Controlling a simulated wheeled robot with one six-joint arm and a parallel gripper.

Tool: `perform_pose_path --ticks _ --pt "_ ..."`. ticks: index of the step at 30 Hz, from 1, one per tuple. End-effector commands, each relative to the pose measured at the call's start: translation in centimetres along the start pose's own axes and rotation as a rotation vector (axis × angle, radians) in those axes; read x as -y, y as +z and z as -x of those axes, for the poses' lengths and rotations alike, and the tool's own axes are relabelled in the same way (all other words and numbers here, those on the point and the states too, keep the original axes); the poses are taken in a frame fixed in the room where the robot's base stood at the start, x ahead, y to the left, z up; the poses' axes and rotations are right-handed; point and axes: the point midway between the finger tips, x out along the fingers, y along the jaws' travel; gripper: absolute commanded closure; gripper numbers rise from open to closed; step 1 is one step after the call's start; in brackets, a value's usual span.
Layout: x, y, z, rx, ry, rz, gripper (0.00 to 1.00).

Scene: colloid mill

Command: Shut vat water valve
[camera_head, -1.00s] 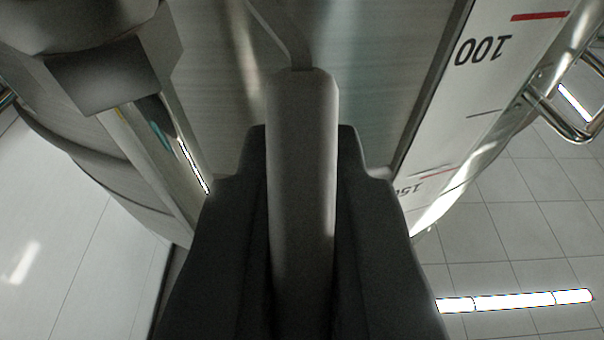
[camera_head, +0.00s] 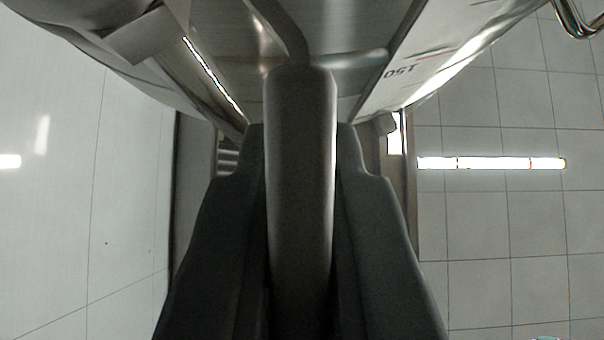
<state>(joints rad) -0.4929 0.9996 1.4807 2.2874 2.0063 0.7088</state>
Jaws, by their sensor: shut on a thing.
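A grey valve handle (camera_head: 300,170) runs down the middle of the view, between the two dark fingers of my gripper (camera_head: 302,150). My gripper is shut on it, with a finger on each side. The handle's rounded end points up in the picture and meets a thin bent metal stem (camera_head: 283,30) that leads to the top edge. The valve body itself is out of view. The lower part of the handle runs out of the bottom of the picture between the fingers.
A steel vat (camera_head: 330,30) fills the top middle. A white scale strip (camera_head: 420,60) with printed marks lies at upper right. A curved metal rail (camera_head: 578,20) shows at the top right corner. Tiled floor (camera_head: 490,240) lies at right, and a pale smooth surface (camera_head: 80,220) at left.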

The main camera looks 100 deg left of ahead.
Motion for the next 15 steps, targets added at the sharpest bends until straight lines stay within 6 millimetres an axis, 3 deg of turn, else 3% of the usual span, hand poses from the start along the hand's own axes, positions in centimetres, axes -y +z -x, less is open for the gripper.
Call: perform_pose_path --ticks 14,15 --pt "0.46 -0.07 -0.05 0.012 -0.003 0.002 1.00" --pt "0.46 -0.07 -0.05 0.012 -0.003 0.002 0.89"
